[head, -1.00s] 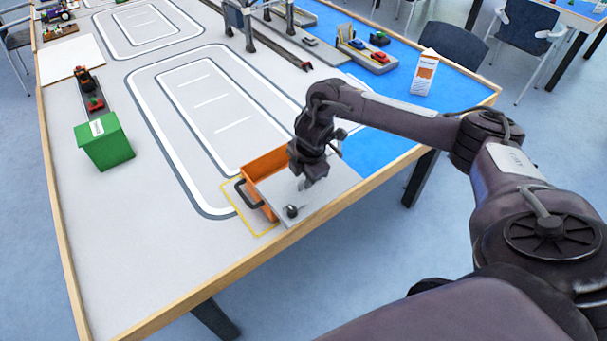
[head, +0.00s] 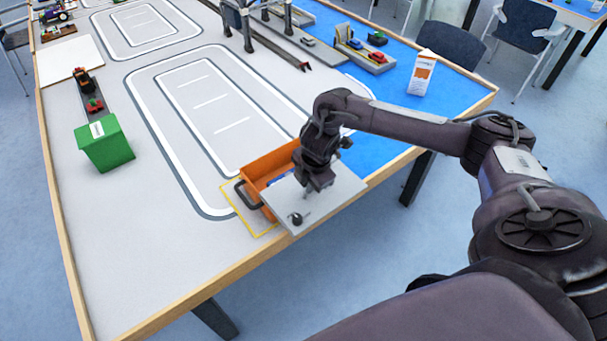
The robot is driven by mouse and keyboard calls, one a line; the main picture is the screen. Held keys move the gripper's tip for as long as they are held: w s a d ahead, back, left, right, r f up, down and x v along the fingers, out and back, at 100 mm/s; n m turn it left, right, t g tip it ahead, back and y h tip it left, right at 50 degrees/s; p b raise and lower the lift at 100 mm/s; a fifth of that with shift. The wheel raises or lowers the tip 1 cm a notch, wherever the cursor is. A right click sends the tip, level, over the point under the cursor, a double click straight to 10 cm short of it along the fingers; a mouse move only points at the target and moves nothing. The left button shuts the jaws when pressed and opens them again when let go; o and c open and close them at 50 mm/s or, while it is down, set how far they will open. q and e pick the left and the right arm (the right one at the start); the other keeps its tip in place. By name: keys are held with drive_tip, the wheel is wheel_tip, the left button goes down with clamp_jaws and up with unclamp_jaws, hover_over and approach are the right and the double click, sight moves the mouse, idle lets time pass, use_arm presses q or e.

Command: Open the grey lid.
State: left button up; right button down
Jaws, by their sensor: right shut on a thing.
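The grey lid (head: 329,203) is a flat plate lying partly over the orange box (head: 268,165) near the table's front edge. It is shifted to the right of the box, so the box's left part is open and something blue shows inside. A dark knob (head: 296,219) stands on the lid's near left corner. My right gripper (head: 317,188) points down at the lid and is shut on a part of it; the fingertips are small and partly hidden by my wrist. My left gripper is not in view.
A black handle (head: 246,195) sticks out from the box's left side over a yellow outline. A green bin (head: 104,144) stands at the left. A white and orange carton (head: 421,73) stands on the blue area. The grey table between is clear.

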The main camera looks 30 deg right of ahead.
drive_tip(key=c, duration=1.5)
unclamp_jaws()
drive_tip(key=shift+w, duration=0.15)
drive_tip(key=r, duration=0.2)
drive_tip(key=s+r, duration=0.1)
drive_tip(key=r, duration=0.4)
drive_tip(key=shift+s+r, duration=0.35)
